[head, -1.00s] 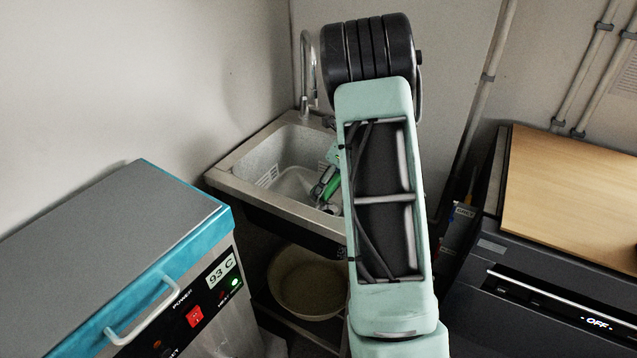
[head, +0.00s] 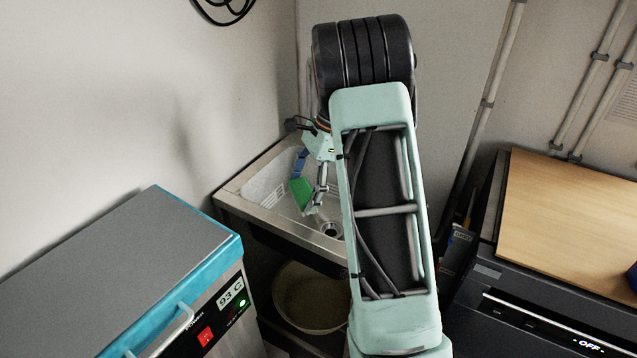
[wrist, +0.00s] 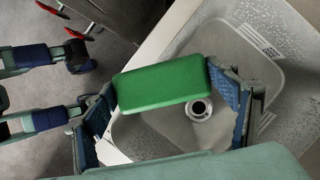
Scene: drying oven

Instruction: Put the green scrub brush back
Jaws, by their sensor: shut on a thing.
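The green scrub brush (wrist: 160,84) shows as a green block with rounded corners, held between the blue-padded fingers of my gripper (wrist: 166,98) in the wrist view. In the head view the brush (head: 301,194) hangs tilted over the sink basin, with my gripper (head: 310,184) on it. My gripper is shut on the brush. The sink (head: 236,202) is a metal basin with a drain in its floor, and the wrist view shows its drain (wrist: 199,109) just below and right of the brush. My arm hides the sink's right part in the head view.
A bowl (head: 303,302) stands under the sink. A grey and blue oven (head: 125,265) reading 93 C is at the left. A dark appliance (head: 535,300) with a wooden board (head: 570,200) on top is at the right. A wall stands close behind the sink.

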